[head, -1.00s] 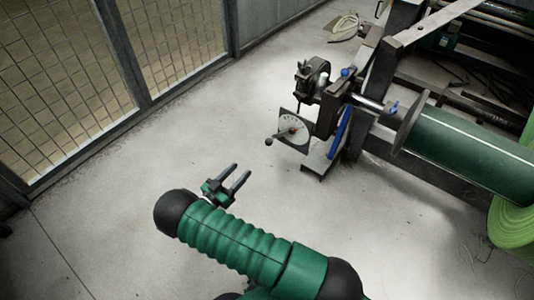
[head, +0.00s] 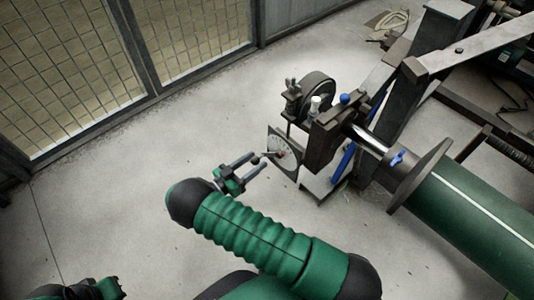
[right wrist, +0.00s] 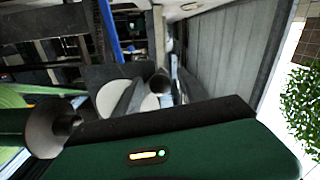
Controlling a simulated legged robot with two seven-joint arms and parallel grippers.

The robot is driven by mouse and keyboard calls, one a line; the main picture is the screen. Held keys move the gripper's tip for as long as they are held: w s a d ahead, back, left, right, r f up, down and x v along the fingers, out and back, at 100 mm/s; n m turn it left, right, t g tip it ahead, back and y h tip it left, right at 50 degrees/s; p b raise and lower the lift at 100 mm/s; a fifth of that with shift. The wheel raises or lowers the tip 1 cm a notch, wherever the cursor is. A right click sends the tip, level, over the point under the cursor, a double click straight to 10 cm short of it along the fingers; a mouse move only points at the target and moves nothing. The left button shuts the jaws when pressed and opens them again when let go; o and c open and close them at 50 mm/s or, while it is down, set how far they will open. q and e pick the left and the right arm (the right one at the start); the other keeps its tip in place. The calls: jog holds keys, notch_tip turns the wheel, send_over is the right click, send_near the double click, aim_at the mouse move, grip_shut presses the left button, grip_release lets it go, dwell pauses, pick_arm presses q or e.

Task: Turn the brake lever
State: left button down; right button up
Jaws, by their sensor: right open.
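The brake dial (head: 285,155) is a dark square plate with a pale scale, on the machine's near end. Its short brake lever (head: 268,154) points left toward my right gripper. My right gripper (head: 259,160) is open, its two fingers reaching toward the lever's knob end. The fingertips overlap the knob in the head view; I cannot tell whether they touch it. In the right wrist view, the pale dial (right wrist: 108,98) and a dark round knob (right wrist: 160,82) show beyond my gripper's green housing. A dark green part of my left gripper (head: 92,290) shows at the lower left; its jaws are unclear.
A green roller (head: 475,225) with a dark flange (head: 420,175) lies right of the dial. A black wheel (head: 318,95) stands behind the dial. A mesh fence (head: 65,75) runs along the left; the floor between is clear.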

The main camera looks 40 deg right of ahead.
jog(key=shift+a+r, duration=0.3)
jog(key=shift+a, duration=0.05)
jog(key=shift+d+f, duration=0.15)
jog(key=shift+d, duration=0.2)
jog(key=c, duration=0.8)
grip_shut()
jog(key=shift+a, duration=0.1)
jog(key=shift+a, duration=0.15)
